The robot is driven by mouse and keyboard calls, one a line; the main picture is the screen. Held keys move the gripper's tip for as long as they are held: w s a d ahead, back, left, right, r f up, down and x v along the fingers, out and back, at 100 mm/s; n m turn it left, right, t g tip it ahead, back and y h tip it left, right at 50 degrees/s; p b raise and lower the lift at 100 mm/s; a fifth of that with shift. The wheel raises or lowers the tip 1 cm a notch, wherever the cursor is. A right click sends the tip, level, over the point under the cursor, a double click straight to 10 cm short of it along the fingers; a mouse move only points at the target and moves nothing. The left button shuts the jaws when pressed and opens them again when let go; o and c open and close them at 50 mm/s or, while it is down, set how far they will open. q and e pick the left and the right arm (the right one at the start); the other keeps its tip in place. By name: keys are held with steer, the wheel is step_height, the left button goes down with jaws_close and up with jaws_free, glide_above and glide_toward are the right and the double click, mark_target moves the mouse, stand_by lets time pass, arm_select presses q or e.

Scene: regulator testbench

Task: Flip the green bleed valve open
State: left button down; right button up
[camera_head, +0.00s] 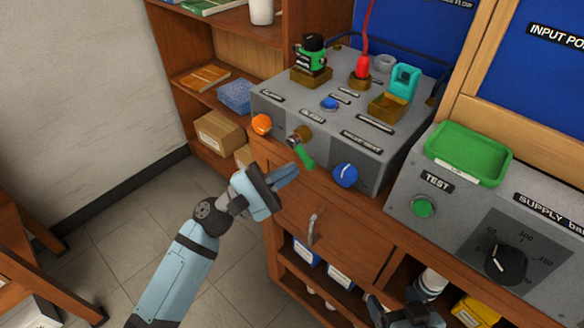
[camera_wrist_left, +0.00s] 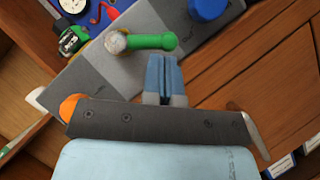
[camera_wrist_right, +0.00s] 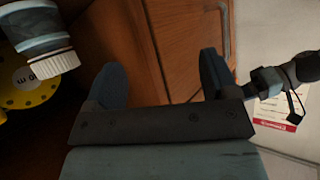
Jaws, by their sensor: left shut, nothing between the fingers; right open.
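The green bleed valve lever (camera_head: 304,155) is on the front face of the grey test unit, below its brass fitting (camera_head: 302,134). It slants down and to the right in the head view. In the left wrist view the green lever (camera_wrist_left: 155,42) lies just beyond the fingertips. My left gripper (camera_head: 296,168) is shut and empty, its tips close below the lever; contact cannot be told. The fingers also show shut in the left wrist view (camera_wrist_left: 162,62). My right gripper (camera_wrist_right: 162,68) is open and empty, low beside the cabinet.
An orange knob (camera_head: 262,124) and a blue knob (camera_head: 345,175) flank the lever on the grey unit (camera_head: 375,150). A drawer handle (camera_head: 313,226) sticks out below. A supply box with a green tray (camera_head: 468,153) stands to the right.

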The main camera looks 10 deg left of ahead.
arm_select(q)
steer(key=v, duration=1.2)
steer(key=shift+a+b, duration=0.3)
steer(key=shift+b, duration=0.05)
arm_select(e)
steer(key=shift+w+a+r+t, duration=0.3)
steer(key=shift+w+r, duration=0.1)
steer(key=shift+r, duration=0.35)
arm_select(q)
steer(key=shift+s+f, duration=0.1)
steer(key=shift+s, duration=0.05)
arm_select(e)
steer(key=shift+f, duration=0.15)
